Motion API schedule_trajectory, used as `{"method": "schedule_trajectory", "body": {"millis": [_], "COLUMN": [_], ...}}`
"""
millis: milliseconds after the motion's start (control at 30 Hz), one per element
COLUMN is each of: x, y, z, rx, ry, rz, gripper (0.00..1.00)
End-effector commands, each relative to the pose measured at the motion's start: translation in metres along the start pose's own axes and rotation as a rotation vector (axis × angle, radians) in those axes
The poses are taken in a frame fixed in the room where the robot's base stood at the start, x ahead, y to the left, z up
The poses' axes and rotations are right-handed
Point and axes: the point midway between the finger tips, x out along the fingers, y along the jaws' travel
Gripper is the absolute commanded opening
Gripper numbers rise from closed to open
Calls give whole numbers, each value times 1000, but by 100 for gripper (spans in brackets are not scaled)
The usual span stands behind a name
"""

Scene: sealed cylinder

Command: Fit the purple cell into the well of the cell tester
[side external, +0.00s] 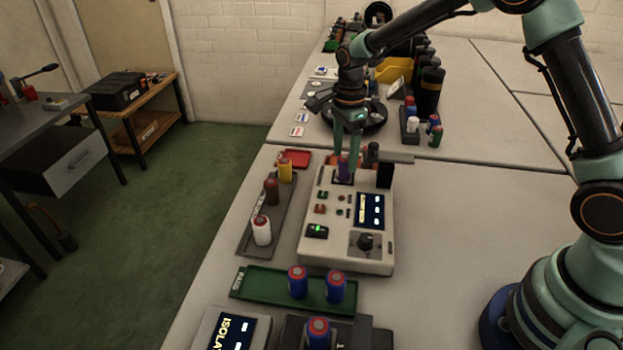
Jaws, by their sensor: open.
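The cell tester (330,243) is a white box with a dark screen, a black knob, small buttons and a green-lit display on its top. The purple cell (343,171) stands upright at the far end of the tester's top, at a dark spot that looks like the well. I cannot tell how deep it sits. My gripper (348,157) points down right over the purple cell, with its green fingers at the cell's upper part. It is open, and the fingers partly hide the cell.
Left of the tester, a grey tray (252,247) holds yellow, brown and white cells. A green tray (250,284) with blue cells lies in front. A black block (385,175) stands beside the gripper on the tester. Bare table (440,230) lies to the right.

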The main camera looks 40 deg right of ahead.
Motion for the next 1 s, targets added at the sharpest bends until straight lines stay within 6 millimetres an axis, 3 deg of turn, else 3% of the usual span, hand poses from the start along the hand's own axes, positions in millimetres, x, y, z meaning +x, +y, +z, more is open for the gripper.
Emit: {"method": "schedule_trajectory", "body": {"millis": [400, 700, 867, 1000], "x": [-84, -113, -135, -161], "y": [-1, 1, 17, 46], "z": [0, -1, -6, -15], "rx": [0, -15, -174, -443], "ry": [-1, -1, -8, 0], "rz": [-5, -6, -54, -133], "gripper": [71, 71, 71, 71]}}
